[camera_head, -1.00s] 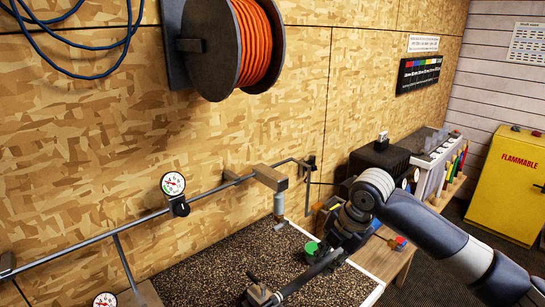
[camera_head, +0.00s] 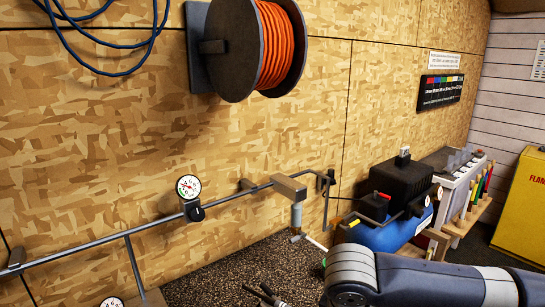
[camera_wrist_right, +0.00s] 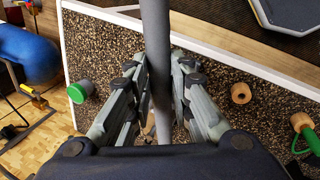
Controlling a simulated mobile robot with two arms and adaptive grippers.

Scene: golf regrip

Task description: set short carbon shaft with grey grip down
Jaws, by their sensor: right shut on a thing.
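My right gripper (camera_wrist_right: 163,66) is shut on the short carbon shaft with the grey grip (camera_wrist_right: 156,28). In the right wrist view the shaft is a grey rod running from the top edge down between the fingers, above the dark speckled bench top (camera_wrist_right: 215,75). I cannot tell whether it touches the bench. Its far end is outside the picture. The bench top also shows in the head view (camera_head: 225,280). My left gripper is out of view.
In the right wrist view a green-capped thing (camera_wrist_right: 79,91) is left of the fingers; a wooden ring (camera_wrist_right: 240,92) and a green-handled thing (camera_wrist_right: 303,124) are right. A pipe with a gauge (camera_head: 188,187) runs along the wall. A blue tank (camera_head: 385,232) stands beyond the bench.

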